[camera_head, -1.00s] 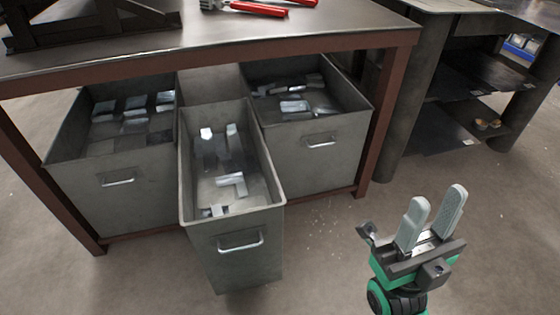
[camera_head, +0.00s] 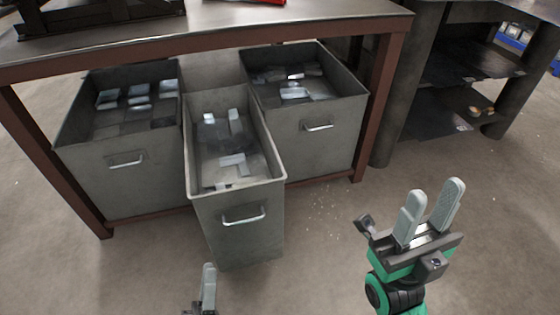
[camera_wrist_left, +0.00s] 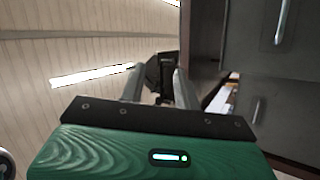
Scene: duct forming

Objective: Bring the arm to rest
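My left gripper shows at the bottom edge of the head view, where one grey finger (camera_head: 208,287) stands upright in front of the middle bin. In the left wrist view, the left gripper's (camera_wrist_left: 158,74) two fingers are apart with nothing held between them. My right gripper (camera_head: 432,192) is at the lower right of the head view, over bare floor. Its two grey fingers point up, apart and empty. Most of the left arm is hidden below the picture.
A grey metal bin (camera_head: 238,205) stands pulled out in front of a left bin (camera_head: 125,185) and a right bin (camera_head: 318,145). All hold metal pieces. A workbench (camera_head: 290,27) stands over them. A dark shelf unit (camera_head: 410,85) is at the right. Floor in front is clear.

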